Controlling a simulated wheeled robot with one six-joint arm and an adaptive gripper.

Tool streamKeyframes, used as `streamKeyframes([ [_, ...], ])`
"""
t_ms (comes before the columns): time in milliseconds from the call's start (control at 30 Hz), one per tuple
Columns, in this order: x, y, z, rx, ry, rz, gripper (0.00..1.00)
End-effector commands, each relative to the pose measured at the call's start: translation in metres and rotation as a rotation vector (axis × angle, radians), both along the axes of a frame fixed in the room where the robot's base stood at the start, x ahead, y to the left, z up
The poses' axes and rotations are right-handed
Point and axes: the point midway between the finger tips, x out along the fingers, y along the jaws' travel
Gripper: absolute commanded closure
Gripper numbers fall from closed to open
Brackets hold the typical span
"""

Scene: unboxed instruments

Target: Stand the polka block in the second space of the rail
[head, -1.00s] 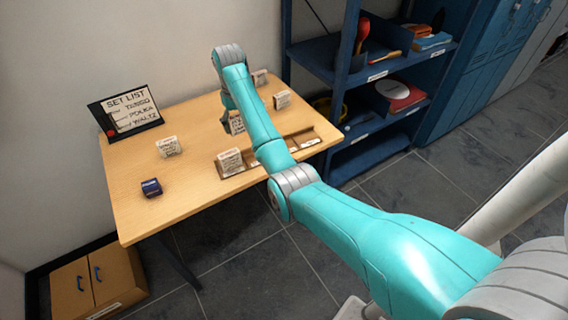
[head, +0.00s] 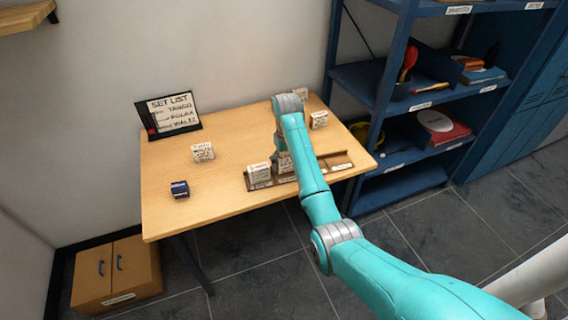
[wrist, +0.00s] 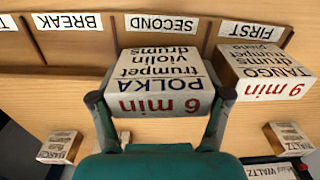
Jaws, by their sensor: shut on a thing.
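The polka block (wrist: 160,80) is a white block printed "POLKA trumpet violin drums 6 min". My gripper (wrist: 161,98) is shut on it, one finger at each side. In the wrist view the block is lined up with the rail's "SECOND" label (wrist: 160,25), between two dividers; I cannot tell whether its base rests on the rail. In the head view the block (head: 286,162) is partly hidden by my arm at the wooden rail (head: 340,162). The tango block (wrist: 265,75) stands in the space labelled "FIRST", also seen at the rail's left end (head: 259,173).
A white block (head: 203,152) and a small blue box (head: 180,189) stand on the table's left. Another white block (head: 318,119) stands behind the rail. The set list sign (head: 172,113) reads tango, polka, waltz. A blue shelf (head: 400,185) is right of the table.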

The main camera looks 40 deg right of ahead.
Motion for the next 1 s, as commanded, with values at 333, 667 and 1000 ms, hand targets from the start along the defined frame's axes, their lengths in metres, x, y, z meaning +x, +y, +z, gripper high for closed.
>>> streamKeyframes([
  [333, -0.008, -0.001, -0.017, 0.0, -0.001, -0.001, 0.59],
  [667, -0.007, -0.001, -0.02, 0.0, 0.0, -0.001, 0.13],
  [1000, -0.004, -0.001, -0.011, -0.001, -0.003, -0.001, 0.13],
])
